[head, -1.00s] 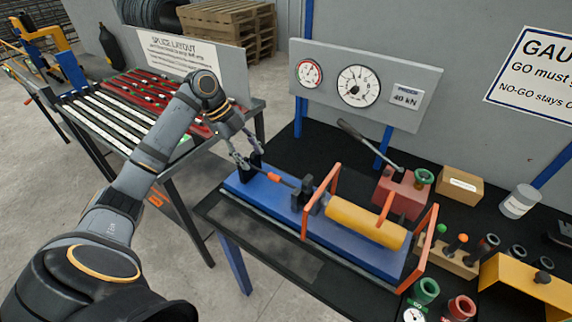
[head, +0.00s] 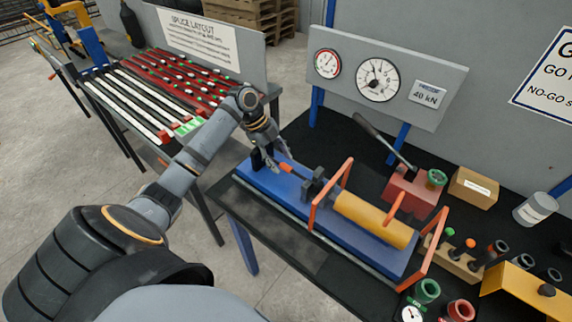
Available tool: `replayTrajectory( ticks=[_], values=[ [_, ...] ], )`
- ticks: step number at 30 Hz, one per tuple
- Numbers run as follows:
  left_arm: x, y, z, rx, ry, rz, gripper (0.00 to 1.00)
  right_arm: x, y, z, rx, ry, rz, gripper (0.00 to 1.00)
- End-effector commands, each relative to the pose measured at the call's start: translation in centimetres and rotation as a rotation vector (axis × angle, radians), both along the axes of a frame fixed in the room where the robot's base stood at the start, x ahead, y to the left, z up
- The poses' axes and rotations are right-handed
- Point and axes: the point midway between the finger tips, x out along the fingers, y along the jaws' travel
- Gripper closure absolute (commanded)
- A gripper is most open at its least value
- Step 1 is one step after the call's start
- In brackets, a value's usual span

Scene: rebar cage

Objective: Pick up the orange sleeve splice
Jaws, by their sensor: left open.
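The small orange sleeve splice (head: 288,169) is on a dark bar in the blue test bench (head: 262,181), between the black left stand and the dark clamp block (head: 313,188). My left gripper (head: 278,157) is open and points down at the left end of the sleeve. Its fingers are close to the sleeve; I cannot tell whether they touch it. Part of the bar's left end is hidden behind the fingers. My right gripper is not in view.
An orange guard frame (head: 317,197) and a yellow cylinder (head: 375,219) stand right of the sleeve. A red hand pump (head: 408,190) with a lever is behind. A gauge board (head: 455,85) rises at the back. The splice layout rack (head: 125,100) is at left.

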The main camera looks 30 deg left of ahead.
Motion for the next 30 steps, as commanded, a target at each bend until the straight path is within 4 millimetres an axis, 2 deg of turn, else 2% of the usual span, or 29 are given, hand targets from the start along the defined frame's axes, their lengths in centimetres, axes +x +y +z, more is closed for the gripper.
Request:
replayTrajectory(
  ticks=[4,11,22,30],
  values=[
    [0.3,-0.8,-1.5,-0.001,0.000,0.001,0.52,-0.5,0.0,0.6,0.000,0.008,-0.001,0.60],
    [0.3,-0.8,-1.8,0.000,-0.001,-0.001,0.52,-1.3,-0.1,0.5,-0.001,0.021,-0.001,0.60],
    [0.3,-0.8,-1.8,0.001,-0.001,0.000,1.00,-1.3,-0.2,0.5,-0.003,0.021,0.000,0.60],
    [0.4,-0.8,-1.7,0.000,-0.004,-0.001,1.00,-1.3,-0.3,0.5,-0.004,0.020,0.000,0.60]
  ],
)
